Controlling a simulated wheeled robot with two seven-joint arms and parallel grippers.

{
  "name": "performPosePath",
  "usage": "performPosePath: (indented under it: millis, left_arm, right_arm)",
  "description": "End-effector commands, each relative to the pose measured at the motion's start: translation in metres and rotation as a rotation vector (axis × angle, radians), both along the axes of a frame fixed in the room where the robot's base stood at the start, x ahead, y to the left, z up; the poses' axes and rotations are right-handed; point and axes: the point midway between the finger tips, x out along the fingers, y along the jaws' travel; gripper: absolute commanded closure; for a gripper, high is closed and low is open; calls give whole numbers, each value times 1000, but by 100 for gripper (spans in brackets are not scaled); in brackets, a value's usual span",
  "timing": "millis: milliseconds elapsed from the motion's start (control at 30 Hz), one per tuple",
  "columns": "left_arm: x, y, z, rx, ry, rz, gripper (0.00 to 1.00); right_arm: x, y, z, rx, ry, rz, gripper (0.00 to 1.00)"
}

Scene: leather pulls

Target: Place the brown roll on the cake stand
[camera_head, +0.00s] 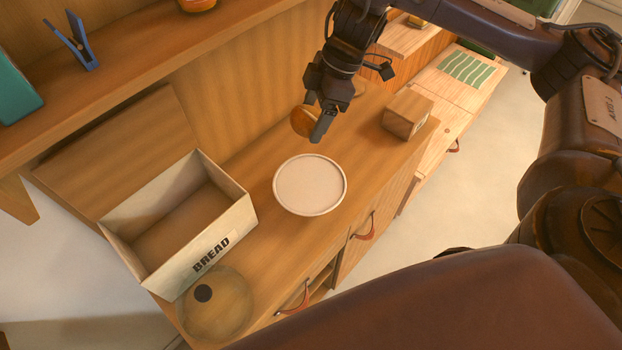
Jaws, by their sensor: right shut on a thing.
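The brown roll (302,121) is round and golden brown, held in the fingers of my right gripper (318,122). The gripper is shut on it, pointing down, above the counter and behind the cake stand. The cake stand (310,185) is a round, pale plate with a raised rim on the wooden counter, and its top is empty. The roll is apart from the stand, up and slightly left of it in the picture. A finger hides part of the roll. My left gripper is not in view.
An open box marked BREAD (228,244) stands left of the stand, empty inside. A clear dome with a dark knob (203,293) sits at the front left. A wooden block (407,115) stands at the right.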

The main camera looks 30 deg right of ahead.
Motion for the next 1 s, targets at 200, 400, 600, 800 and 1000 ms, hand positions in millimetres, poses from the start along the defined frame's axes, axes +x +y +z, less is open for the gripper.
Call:
performPosePath:
  millis: [200,400,600,800,1000]
  left_arm:
    - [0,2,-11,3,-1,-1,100]
    - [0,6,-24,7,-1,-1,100]
    - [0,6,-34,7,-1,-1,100]
    - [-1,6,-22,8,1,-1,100]
    - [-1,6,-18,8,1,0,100]
  right_arm:
    - [1,-5,-21,7,5,-12,52]
    - [1,-4,-66,8,7,-11,52]
    - [0,-4,-110,8,6,-10,52]
    - [1,-5,-141,4,2,-12,52]
    - [2,-5,-159,5,1,-11,52]
